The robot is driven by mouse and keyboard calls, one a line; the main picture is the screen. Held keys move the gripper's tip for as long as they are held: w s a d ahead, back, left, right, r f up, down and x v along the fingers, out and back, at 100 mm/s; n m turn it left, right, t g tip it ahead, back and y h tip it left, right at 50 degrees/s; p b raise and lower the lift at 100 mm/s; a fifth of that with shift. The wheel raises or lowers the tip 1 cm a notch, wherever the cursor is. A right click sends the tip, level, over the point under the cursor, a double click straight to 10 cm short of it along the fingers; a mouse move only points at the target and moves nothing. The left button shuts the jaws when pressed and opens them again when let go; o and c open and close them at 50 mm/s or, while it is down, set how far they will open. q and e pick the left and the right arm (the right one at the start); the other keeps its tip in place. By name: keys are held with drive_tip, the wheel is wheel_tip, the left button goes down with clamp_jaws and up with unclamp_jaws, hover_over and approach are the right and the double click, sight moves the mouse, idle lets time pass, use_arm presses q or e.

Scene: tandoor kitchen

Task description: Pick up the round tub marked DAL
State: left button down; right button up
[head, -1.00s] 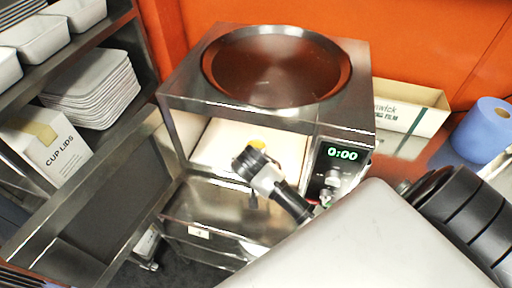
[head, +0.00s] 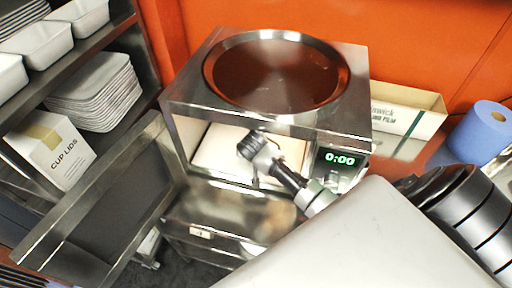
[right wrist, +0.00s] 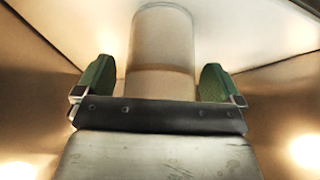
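A round, pale tub (right wrist: 161,50) stands upright in the right wrist view, with a lighter upper part and a tan lower band. No DAL marking is readable on it. My right gripper (right wrist: 157,84) is open, with one green finger on each side of the tub; I cannot tell whether either touches it. In the head view my right wrist reaches into the open steel microwave (head: 345,115), and the tub is hidden there. My left gripper is not in view.
The microwave door (head: 95,205) hangs open at the left. A large round pan (head: 275,75) lies on top. A shelf with white trays (head: 100,90) and a CUP LIDS box (head: 50,150) stands left. A film box (head: 405,110) and blue roll (head: 482,132) are right.

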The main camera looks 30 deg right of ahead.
drive_tip(key=c, duration=1)
